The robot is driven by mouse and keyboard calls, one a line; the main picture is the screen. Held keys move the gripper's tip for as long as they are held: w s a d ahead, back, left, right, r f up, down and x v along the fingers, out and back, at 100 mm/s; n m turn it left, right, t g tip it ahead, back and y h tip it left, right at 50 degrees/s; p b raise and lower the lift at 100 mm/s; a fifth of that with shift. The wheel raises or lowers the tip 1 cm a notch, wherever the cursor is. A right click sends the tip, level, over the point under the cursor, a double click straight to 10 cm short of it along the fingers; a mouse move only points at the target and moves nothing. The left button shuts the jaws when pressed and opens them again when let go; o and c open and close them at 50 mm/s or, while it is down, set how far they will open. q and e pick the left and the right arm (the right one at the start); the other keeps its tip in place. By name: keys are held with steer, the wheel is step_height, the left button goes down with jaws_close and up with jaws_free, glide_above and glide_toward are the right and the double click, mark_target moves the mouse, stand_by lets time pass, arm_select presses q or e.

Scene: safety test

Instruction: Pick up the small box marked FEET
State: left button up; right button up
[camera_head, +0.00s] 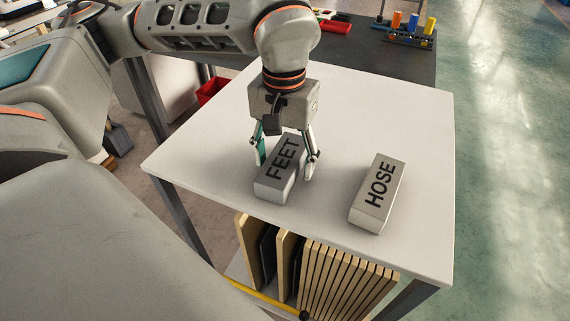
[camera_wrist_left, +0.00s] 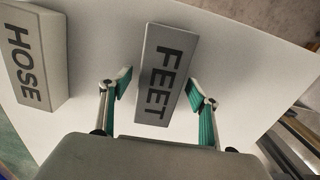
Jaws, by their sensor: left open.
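The small grey box marked FEET (camera_head: 279,172) lies on the white table, its label facing up. My left gripper (camera_head: 286,170) is above it, fingers pointing down, one on each side of the box. In the left wrist view the FEET box (camera_wrist_left: 165,75) lies ahead of and between the two open fingers (camera_wrist_left: 162,92), with a gap on both sides. Nothing is held. My right gripper is in neither view.
A second box marked HOSE (camera_head: 377,195) lies to the right on the white table (camera_head: 420,130), also in the wrist view (camera_wrist_left: 33,55). Wooden boards (camera_head: 340,272) stand on a shelf below. Coloured cylinders (camera_head: 412,24) stand on a dark surface behind.

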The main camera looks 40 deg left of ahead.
arm_select(q)
steer(key=c, duration=1.3)
steer(key=shift+r, duration=0.15)
